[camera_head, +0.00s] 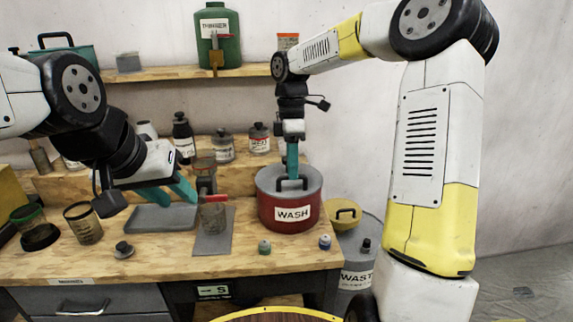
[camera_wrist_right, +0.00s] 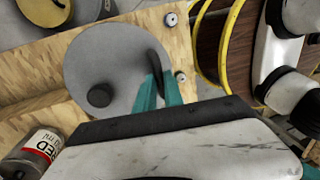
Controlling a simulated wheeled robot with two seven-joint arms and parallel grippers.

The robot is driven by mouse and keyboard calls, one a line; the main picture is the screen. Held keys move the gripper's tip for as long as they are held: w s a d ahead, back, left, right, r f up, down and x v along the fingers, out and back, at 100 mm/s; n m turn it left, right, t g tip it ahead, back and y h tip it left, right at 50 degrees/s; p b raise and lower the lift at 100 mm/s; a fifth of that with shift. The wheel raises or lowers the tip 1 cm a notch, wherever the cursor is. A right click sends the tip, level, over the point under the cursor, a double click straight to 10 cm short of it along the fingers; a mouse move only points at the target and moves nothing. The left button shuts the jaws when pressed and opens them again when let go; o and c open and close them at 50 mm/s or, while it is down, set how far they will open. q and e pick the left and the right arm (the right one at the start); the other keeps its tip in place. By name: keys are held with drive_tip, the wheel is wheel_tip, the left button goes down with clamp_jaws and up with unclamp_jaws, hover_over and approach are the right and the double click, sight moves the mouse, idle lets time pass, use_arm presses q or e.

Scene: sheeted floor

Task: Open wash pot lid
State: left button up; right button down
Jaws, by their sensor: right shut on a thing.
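The red wash pot (camera_head: 289,212) stands upright at the right end of the wooden bench, with a white WASH label on its front. Its grey lid (camera_head: 272,183) sits on top and also shows as a grey disc in the right wrist view (camera_wrist_right: 85,65). My right gripper (camera_head: 292,178) reaches down from above, its teal fingers shut on the dark lid handle (camera_wrist_right: 158,66). A dark round knob (camera_wrist_right: 99,95) also shows on the lid. My left gripper (camera_head: 187,190) is empty above the grey tray, apart from the pot; its finger gap is unclear.
The grey tray (camera_head: 157,219) and a clear jar with a red clip (camera_head: 213,214) lie left of the pot. Bottles and cans line the riser behind. A yellow-lidded waste can (camera_head: 345,215) stands right of the bench.

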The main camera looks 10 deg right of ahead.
drive_tip(key=shift+r, duration=0.1)
drive_tip(key=shift+w+r, duration=0.25)
drive_tip(key=shift+r, duration=0.15)
drive_tip(key=shift+w+r, duration=3.25)
drive_tip(key=shift+w, duration=0.2)
drive_tip(key=c, duration=1.5)
unclamp_jaws()
drive_tip(key=shift+w, duration=0.1)
drive_tip(key=shift+o, duration=0.2)
drive_tip(key=shift+r, duration=0.1)
